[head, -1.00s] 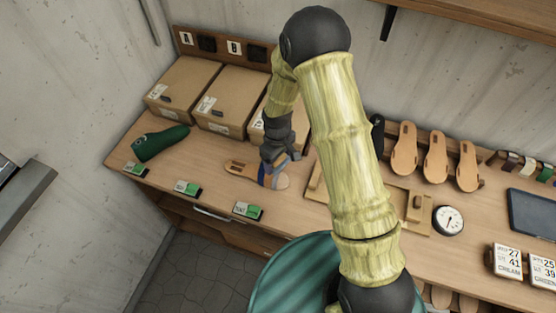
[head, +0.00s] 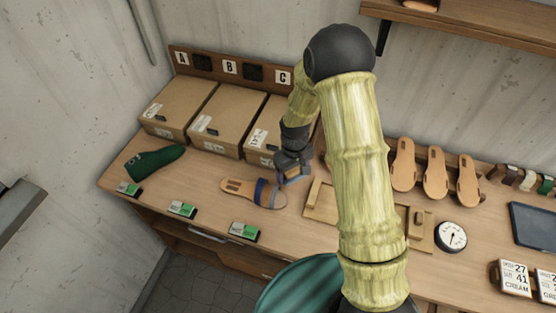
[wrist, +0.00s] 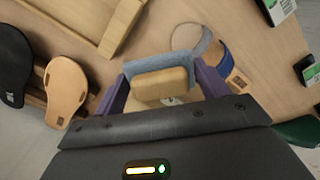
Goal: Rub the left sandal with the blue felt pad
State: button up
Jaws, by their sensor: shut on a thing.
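A tan sandal (head: 239,187) with blue and grey straps lies flat on the bench in the head view. In the wrist view its dark blue strap (wrist: 221,60) shows beyond the pad, with part of the sandal hidden. My gripper (head: 290,175) is just right of the sandal's strapped end in the head view. In the wrist view its purple fingers are shut on the wooden block of the blue felt pad (wrist: 162,84). The felt faces away from the wrist. I cannot tell whether the pad touches the sandal.
Cardboard boxes (head: 222,118) stand behind, under A, B and C signs. A wooden tray (head: 321,203) lies close right of the gripper. Tan soles (head: 435,178) and a dial (head: 450,236) are farther right.

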jog(key=d+f+m+b, duration=0.1)
jog(key=d+m, duration=0.1)
jog(key=d, duration=0.1)
jog(key=w+d+f+m+b, duration=0.1)
jog(key=d+f+m+b, duration=0.1)
jog(key=d, duration=0.1)
jog(key=d+f+m+b, duration=0.1)
jog(key=d+b, duration=0.1)
jog(key=d, duration=0.1)
jog(key=shift+w+d+f+m, duration=0.1)
jog(key=shift+w+f+m, duration=0.1)
jog(key=shift+w+m, duration=0.15)
jog(key=shift+d+r+m, duration=0.1)
jog(key=shift+d+m, duration=0.15)
jog(key=shift+d, duration=0.1)
jog(key=shift+a, duration=0.15)
